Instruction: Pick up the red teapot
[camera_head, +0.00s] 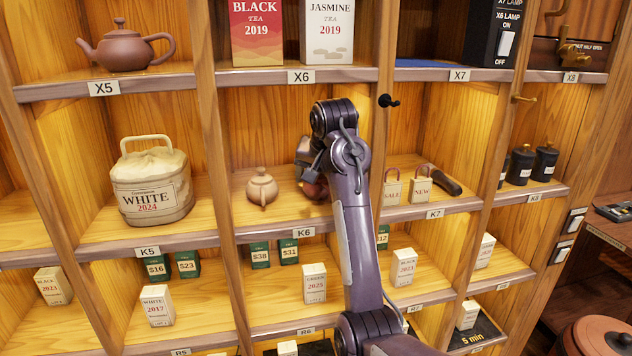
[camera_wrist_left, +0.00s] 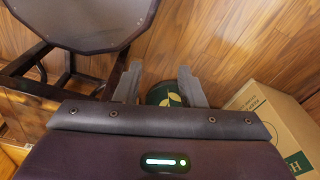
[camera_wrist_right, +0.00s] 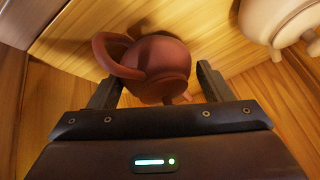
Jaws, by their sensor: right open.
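A red-brown teapot (camera_wrist_right: 165,68) with a loop handle sits on the wooden shelf between the fingers of my right gripper (camera_wrist_right: 155,85) in the right wrist view. The gripper is open, with a finger on either side of the teapot. I cannot tell whether either finger touches it. In the head view my right gripper (camera_head: 306,165) reaches into compartment K6 and hides most of this teapot (camera_head: 314,190). Another red-brown teapot (camera_head: 122,50) stands on shelf X5. My left gripper (camera_wrist_left: 159,88) is open over the floor and is out of the head view.
A beige teapot (camera_head: 262,187) stands left of my right gripper in K6 and shows in the right wrist view (camera_wrist_right: 275,18). A white tea bag (camera_head: 150,185) stands in K5. Wooden dividers flank K6. A cardboard box (camera_wrist_left: 275,125) and green container (camera_wrist_left: 163,94) are near my left gripper.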

